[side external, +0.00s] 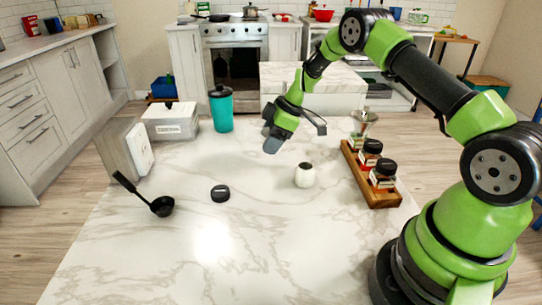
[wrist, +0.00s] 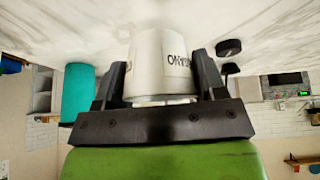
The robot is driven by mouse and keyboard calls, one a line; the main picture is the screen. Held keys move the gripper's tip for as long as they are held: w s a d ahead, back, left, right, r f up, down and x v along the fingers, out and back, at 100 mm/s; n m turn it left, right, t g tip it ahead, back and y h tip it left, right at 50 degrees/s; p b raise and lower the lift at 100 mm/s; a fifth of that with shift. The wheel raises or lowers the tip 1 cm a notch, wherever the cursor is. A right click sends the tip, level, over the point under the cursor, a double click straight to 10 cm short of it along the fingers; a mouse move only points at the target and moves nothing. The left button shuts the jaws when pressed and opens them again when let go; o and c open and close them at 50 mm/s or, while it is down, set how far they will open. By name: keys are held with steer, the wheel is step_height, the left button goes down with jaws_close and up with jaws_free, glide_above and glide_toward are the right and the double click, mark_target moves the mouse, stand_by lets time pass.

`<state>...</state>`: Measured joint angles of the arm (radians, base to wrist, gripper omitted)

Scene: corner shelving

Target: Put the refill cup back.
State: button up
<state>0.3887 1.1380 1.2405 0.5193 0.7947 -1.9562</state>
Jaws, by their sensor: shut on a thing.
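The refill cup (wrist: 160,62) is a white cylinder with dark lettering in the wrist view, lying between the two fingers. My gripper (wrist: 160,85) is shut on it. In the side external view my gripper (side external: 294,134) is above the counter, tilted down towards it, and the cup is hard to make out there. A small white jar (side external: 304,177) stands upright on the counter below and slightly right of my gripper. A round black lid (side external: 220,193) lies on the counter to the left and also shows in the wrist view (wrist: 228,48).
A wooden rack (side external: 380,194) with black-lidded jars stands right of the white jar. A teal tumbler (side external: 221,112), a white box (side external: 170,122) and an upright pale panel (side external: 125,150) are at the back left. A black ladle (side external: 160,206) lies at left. The front counter is clear.

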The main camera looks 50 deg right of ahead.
mark_target(271, 165)
steer(key=shift+f, duration=2.4)
steer(key=shift+f, duration=0.15)
steer(key=o, duration=1)
steer(key=shift+c, duration=0.2)
